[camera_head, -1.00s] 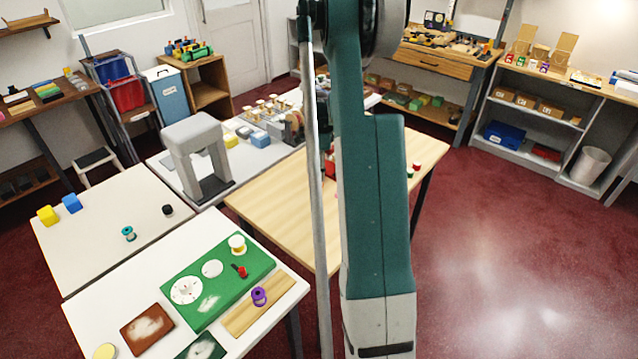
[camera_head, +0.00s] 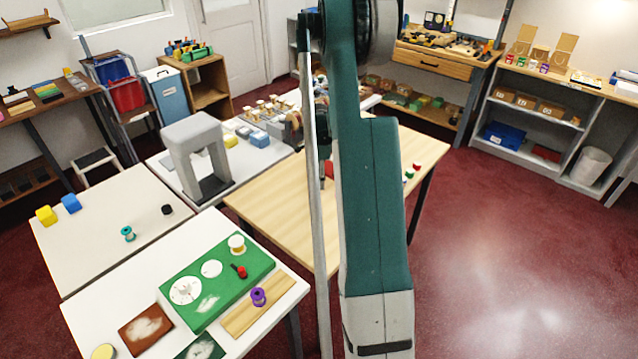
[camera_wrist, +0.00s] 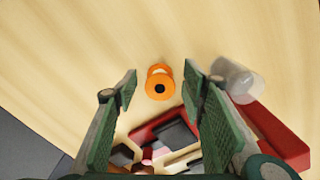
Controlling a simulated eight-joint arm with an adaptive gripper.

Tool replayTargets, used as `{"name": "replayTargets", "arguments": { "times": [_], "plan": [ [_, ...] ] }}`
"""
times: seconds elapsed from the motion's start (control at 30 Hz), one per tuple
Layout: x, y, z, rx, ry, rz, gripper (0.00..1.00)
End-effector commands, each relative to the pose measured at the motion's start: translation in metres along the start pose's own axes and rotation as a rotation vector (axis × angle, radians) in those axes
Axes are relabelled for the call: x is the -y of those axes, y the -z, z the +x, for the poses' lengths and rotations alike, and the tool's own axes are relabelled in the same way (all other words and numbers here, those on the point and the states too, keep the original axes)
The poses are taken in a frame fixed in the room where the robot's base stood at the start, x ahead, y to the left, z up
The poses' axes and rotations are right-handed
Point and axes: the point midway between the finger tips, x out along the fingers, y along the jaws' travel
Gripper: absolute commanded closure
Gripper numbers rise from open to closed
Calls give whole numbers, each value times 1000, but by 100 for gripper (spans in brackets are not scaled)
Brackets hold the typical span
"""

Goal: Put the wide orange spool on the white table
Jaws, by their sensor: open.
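The wide orange spool (camera_wrist: 168,92) is in the wrist view on a light wooden table (camera_wrist: 70,60), with a dark hole facing me. My gripper (camera_wrist: 161,81) is open and empty, its green-padded fingers to the left and right of the spool in the picture. I cannot tell how far above it they are. In the head view my own arm hides the spool. White-topped tables stand at left there: a near one (camera_head: 130,275) with a green board and one behind it (camera_head: 95,218). I cannot tell which the task means.
In the wrist view a clear cup (camera_wrist: 238,80) lies beside the right finger. A red tray (camera_wrist: 272,135) with dark and pale pieces is below the spool. A purple spool (camera_head: 258,296) and a teal spool (camera_head: 128,233) stand on the white tables.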

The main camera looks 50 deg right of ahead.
Motion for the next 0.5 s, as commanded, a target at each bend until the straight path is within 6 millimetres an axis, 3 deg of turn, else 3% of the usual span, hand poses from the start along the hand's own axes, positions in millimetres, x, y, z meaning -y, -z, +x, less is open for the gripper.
{"name": "replayTargets", "arguments": {
  "times": [0.03,0.23,0.5],
  "plan": [
    [0,0,0,0,0,0,59],
    [0,0,0,0,0,0,85],
    [0,0,0,0,0,0,86]
  ]
}}
